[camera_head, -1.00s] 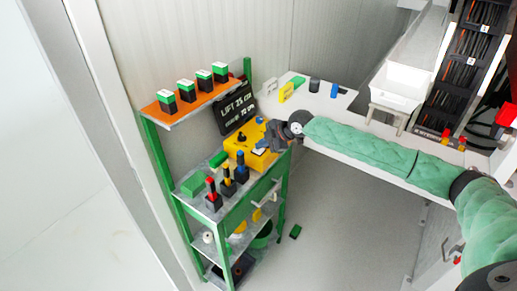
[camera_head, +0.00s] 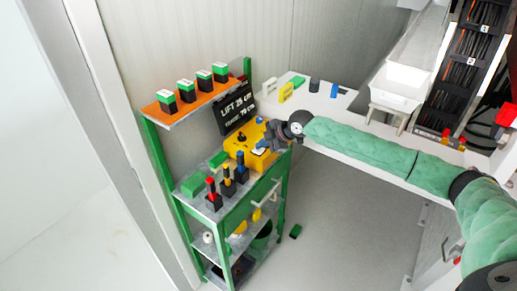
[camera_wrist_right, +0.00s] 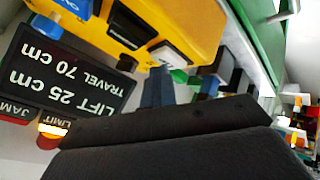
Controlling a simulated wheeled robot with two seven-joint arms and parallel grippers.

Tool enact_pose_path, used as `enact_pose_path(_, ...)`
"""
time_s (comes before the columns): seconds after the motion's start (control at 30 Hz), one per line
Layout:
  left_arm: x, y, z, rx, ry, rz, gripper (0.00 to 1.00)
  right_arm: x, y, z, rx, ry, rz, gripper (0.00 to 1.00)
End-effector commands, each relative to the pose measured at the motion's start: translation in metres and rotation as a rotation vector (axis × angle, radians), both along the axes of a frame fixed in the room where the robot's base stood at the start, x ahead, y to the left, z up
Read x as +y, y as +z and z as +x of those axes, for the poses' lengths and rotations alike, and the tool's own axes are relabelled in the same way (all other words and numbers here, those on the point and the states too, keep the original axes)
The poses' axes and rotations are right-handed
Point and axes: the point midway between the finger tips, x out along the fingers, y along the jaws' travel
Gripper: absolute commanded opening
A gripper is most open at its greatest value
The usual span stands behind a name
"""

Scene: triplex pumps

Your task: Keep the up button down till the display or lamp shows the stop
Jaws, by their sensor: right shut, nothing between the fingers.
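The yellow control box (camera_head: 237,156) stands on the green shelf unit's upper deck. In the right wrist view its yellow face (camera_wrist_right: 190,20) carries a black part (camera_wrist_right: 132,25) and a pale button (camera_wrist_right: 168,53). My right gripper (camera_head: 260,150) is shut and empty at the box's right side. Its bluish fingertips (camera_wrist_right: 158,75) are right by the pale button; I cannot tell whether they press it. The black display (camera_head: 238,108) reads LIFT 25 cm, TRAVEL 70 cm. In the right wrist view, a lamp (camera_wrist_right: 52,130) beside the LIMIT label glows whitish orange. My left gripper is out of view.
An orange shelf (camera_head: 180,111) with several green-topped blocks is above the deck. Red, yellow and blue-topped pieces (camera_head: 227,181) stand in front of the box. A white counter (camera_head: 325,103) with small objects is behind my right arm. The grey floor (camera_head: 340,220) is mostly clear.

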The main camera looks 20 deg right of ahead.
Motion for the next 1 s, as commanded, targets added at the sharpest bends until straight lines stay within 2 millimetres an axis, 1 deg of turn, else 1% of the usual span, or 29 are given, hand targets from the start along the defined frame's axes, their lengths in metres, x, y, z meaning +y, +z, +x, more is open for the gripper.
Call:
enact_pose_path(0.1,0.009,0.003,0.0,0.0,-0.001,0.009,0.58,0.0,0.004,0.0,0.001,0.001,0.0,0.0)
enact_pose_path(0.2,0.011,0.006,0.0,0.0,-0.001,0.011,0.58,0.0,0.009,0.0,0.001,0.001,0.0,0.0)
enact_pose_path(0.4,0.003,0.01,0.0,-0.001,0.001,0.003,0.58,0.0,0.017,0.0,0.0,0.0,0.0,0.0)
enact_pose_path(0.67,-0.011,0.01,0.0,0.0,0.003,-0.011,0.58,0.0,0.018,0.0,0.0,0.0,0.0,0.0)
enact_pose_path(0.83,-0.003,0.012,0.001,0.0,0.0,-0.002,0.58,0.0,0.021,0.0,0.0,0.0,0.0,0.0)
enact_pose_path(1.0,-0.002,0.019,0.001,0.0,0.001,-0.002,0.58,0.0,0.033,0.0,-0.001,-0.001,0.0,0.0)
